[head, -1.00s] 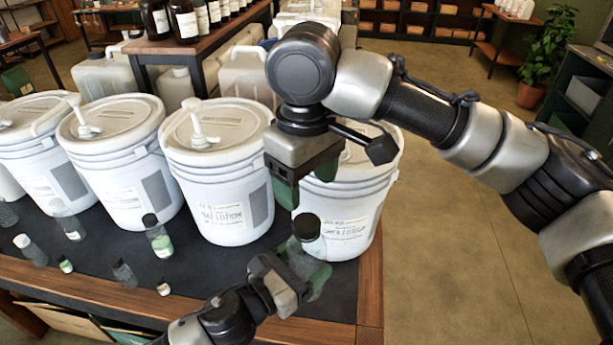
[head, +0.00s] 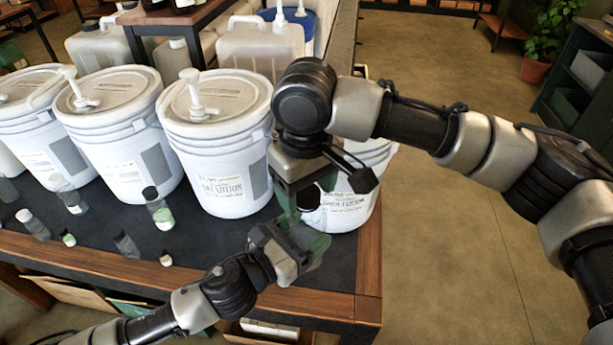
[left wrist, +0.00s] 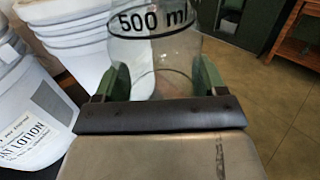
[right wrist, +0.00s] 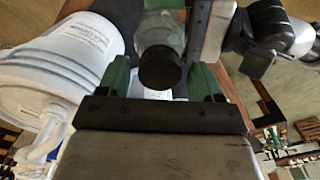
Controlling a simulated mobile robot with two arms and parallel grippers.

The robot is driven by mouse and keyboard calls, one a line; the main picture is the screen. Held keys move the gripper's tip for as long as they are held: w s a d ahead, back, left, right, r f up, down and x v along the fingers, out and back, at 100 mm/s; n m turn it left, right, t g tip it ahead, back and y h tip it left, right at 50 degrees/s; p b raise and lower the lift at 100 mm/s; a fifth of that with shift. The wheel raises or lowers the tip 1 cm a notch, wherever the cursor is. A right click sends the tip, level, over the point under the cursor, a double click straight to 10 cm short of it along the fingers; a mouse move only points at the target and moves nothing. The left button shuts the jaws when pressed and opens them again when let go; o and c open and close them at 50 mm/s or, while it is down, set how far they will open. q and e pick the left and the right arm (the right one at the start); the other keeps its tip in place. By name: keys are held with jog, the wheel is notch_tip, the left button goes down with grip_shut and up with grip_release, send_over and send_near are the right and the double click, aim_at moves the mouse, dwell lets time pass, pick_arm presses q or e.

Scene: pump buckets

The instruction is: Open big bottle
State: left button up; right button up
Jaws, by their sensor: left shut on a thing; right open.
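The big bottle is clear, with a "500 ml" mark (left wrist: 152,22) in the left wrist view and a black cap (right wrist: 160,68). My left gripper (head: 292,248) is shut around the bottle's body, near the table's front right corner. My right gripper (head: 306,198) is just above, pointing down at the cap. In the right wrist view its green fingers (right wrist: 160,80) are open, one on each side of the cap, with gaps visible. In the head view the cap (head: 308,198) is partly hidden by the right gripper.
Several white buckets stand on the dark tabletop; one with a pump (head: 215,140) is left of my grippers, and another (head: 350,200) is close behind them. Small bottles, one with green liquid (head: 158,208), stand at the left. The floor at the right is clear.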

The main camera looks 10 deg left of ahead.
jog(key=c, duration=0.9)
jog(key=n, duration=0.3)
jog(key=shift+n, duration=0.4)
jog(key=shift+c, duration=0.3)
jog(key=shift+r, duration=0.2)
jog(key=shift+r, duration=0.95)
